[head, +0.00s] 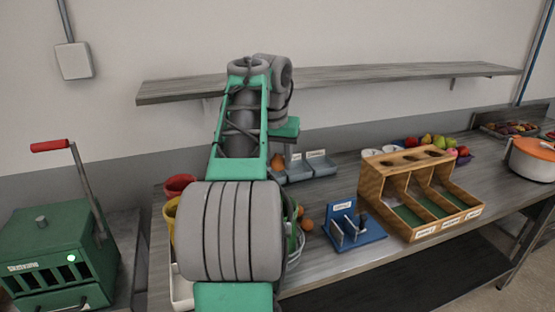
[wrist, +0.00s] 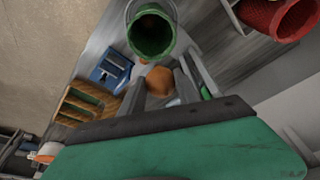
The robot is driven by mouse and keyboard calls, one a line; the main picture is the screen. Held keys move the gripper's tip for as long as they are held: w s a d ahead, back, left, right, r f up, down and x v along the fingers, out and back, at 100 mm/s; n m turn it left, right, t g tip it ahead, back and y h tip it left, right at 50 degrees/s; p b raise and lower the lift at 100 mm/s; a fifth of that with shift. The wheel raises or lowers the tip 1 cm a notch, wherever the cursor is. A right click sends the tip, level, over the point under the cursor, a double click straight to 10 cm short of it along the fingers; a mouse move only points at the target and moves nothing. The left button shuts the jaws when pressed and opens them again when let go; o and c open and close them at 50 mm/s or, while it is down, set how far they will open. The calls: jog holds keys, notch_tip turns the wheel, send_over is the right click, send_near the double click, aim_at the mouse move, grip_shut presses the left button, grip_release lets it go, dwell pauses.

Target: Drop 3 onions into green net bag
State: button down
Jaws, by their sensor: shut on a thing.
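My gripper (wrist: 166,78) is shut on a brown-orange onion (wrist: 159,82), which shows between the fingers in the wrist view. In the head view the onion (head: 277,162) shows beside my arm, above the table. The held onion is apart from the bag in the picture. In the head view my arm hides most of the bag.
A red container (head: 179,184) and a yellow one (head: 170,211) stand left of my arm. A blue stand (head: 355,232) and a wooden divided box (head: 398,160) stand to the right. Grey trays (head: 321,165) are behind. A shelf (head: 400,75) hangs on the wall.

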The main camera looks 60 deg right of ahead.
aim_at(277, 161)
notch_tip(277, 161, down, 3)
jog(key=shift+r+b, duration=0.2)
jog(key=shift+b, duration=0.6)
jog(key=shift+r, duration=0.1)
jog(key=c, duration=0.8)
grip_release()
jog(key=shift+r, duration=0.1)
jog(key=p+v, duration=0.7)
jog(key=shift+a+r, duration=0.15)
jog(key=shift+r, duration=0.2)
jog(key=shift+f, duration=0.1)
